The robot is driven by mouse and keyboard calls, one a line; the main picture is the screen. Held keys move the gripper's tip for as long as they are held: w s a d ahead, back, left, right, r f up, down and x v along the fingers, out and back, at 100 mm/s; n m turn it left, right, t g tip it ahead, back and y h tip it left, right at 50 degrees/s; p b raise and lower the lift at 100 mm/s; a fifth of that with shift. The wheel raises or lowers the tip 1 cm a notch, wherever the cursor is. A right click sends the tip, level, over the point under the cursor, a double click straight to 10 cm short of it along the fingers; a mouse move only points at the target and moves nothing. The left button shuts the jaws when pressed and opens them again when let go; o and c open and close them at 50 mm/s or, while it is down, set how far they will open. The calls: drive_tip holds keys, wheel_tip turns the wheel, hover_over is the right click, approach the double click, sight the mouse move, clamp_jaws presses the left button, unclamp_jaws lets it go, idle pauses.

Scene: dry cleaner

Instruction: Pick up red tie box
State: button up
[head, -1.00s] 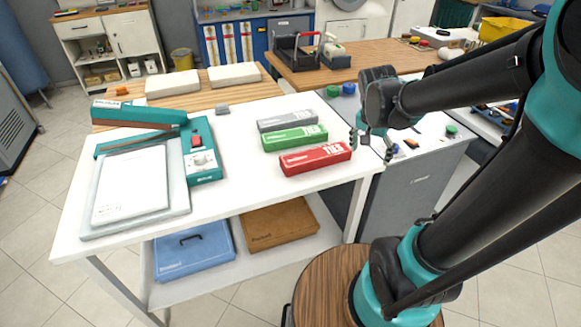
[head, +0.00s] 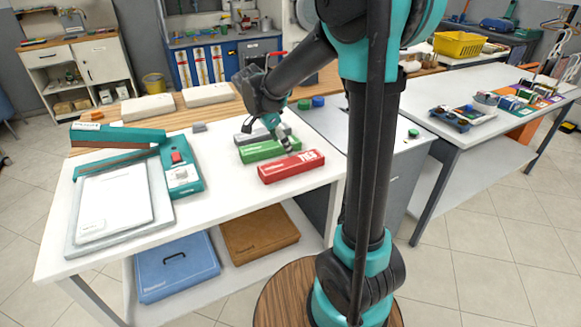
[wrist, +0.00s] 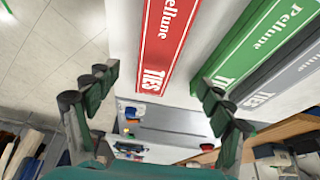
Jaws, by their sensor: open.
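The red tie box (head: 291,166) lies on the white table (head: 225,212), nearest the front of a row of three boxes. In the wrist view the red box (wrist: 163,42) shows its "TIES" end between and beyond the fingers. The green tie box (head: 262,150) lies just behind it, and the grey tie box (head: 243,138) is behind that, partly hidden by my gripper. My gripper (head: 287,141) is open and empty, above the boxes near the green one. In the wrist view its fingers (wrist: 158,95) are spread wide apart.
A teal laminator-like machine (head: 180,165) and a paper trimmer (head: 112,205) stand on the table's left. A blue case (head: 178,268) and a brown case (head: 258,234) lie on the shelf below. Blue and green round items (head: 318,101) sit on the grey counter behind.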

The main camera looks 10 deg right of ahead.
sight(292, 161)
drive_tip(key=x, duration=0.9)
drive_tip(key=shift+s+d+f, duration=0.1)
drive_tip(key=shift+d+f, duration=0.05)
drive_tip(key=shift+f, duration=0.25)
drive_tip(key=c, duration=1.3)
drive_tip(key=shift+r, duration=0.15)
